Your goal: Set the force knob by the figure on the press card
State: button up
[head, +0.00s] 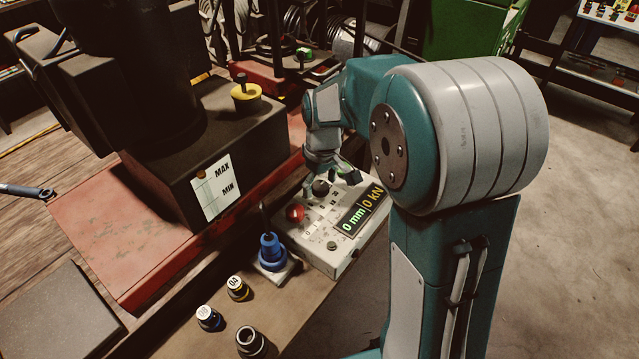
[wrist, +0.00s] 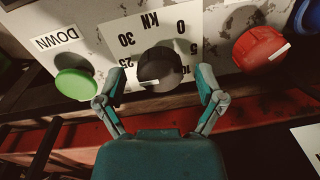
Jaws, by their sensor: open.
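The black force knob (wrist: 161,66) sits on a pale panel with a printed scale in kN; 0, 5 and 30 are readable in the wrist view. A light mark shows at its lower left edge. My gripper (wrist: 162,80) is open, with one finger on each side of the knob; I cannot tell whether they touch it. In the head view the knob (head: 320,188) is on the control box (head: 318,246), just under my gripper (head: 331,180). The box's display (head: 362,208) reads 0 mm and 0 kN. No press card figure is readable.
A red knob (wrist: 259,46) and a green DOWN button (wrist: 76,80) flank the force knob. A white MAX/MIN sheet (head: 216,188) is on the dark press body. A blue tool (head: 271,251) and small dies (head: 238,288) stand on the bench.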

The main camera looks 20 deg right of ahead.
aim_at(322, 185)
notch_tip(322, 185, up, 12)
jog(key=shift+w+d, duration=0.2)
dwell(0.6)
jog(key=s+r+m+t, duration=0.1)
jog(key=s+m+t, duration=0.4)
jog(key=s, duration=1.6)
jog(key=shift+s+a+t+h, duration=0.2)
jog(key=shift+a+t+h, duration=0.1)
jog(key=shift+t, duration=0.1)
dwell(0.8)
